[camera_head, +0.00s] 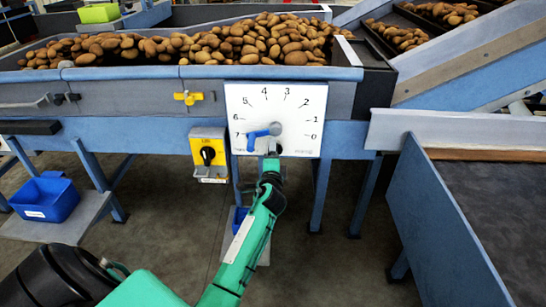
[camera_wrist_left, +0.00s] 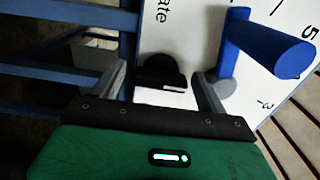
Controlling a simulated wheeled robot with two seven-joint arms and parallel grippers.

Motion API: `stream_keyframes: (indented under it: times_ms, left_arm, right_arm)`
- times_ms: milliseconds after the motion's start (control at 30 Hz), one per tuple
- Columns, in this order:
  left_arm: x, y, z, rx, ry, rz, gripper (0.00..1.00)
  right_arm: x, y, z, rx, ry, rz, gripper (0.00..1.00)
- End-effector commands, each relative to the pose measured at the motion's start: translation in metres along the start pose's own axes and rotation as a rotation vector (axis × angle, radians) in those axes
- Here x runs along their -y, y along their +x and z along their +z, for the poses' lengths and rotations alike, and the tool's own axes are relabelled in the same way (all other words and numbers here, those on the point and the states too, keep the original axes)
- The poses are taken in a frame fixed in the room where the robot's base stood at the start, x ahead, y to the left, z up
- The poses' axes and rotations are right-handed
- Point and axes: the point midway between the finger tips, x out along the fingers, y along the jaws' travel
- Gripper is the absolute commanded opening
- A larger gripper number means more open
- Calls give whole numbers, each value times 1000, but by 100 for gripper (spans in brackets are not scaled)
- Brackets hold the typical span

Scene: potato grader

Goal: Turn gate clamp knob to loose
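A white dial plate (camera_head: 300,110) numbered 0 to 7 hangs on the blue frame and carries a blue lever (camera_head: 258,138) on a grey hub. It also shows in the left wrist view (camera_wrist_left: 185,30), with the blue lever (camera_wrist_left: 265,45) at right. A black rounded, knob-like part (camera_wrist_left: 160,72) with a white patch below it shows between my fingertips; it may be the clamp knob, and its setting cannot be read. My left gripper (camera_wrist_left: 160,85) is open around that part, contact unclear. In the head view my left gripper (camera_head: 271,158) is at the plate's lower edge. My right gripper is out of view.
A yellow winged handle (camera_head: 188,97) and a yellow box (camera_head: 208,168) with a black rotary knob (camera_head: 208,153) are left of the plate. Potatoes fill the hopper above. A blue bin (camera_head: 48,198) stands at left, a dark conveyor (camera_head: 495,220) at right.

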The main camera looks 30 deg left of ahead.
Motion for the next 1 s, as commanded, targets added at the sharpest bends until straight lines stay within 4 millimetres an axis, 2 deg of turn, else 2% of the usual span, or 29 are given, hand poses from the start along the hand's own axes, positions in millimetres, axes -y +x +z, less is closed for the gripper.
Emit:
stream_keyframes:
  times_ms: [300,467,1000]
  left_arm:
    - [1,0,0,0,2,-2,82]
    - [1,-12,0,-1,2,-2,82]
    - [-1,-117,0,0,1,1,82]
  right_arm:
    - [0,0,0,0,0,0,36]
    - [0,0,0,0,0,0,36]
    - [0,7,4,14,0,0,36]
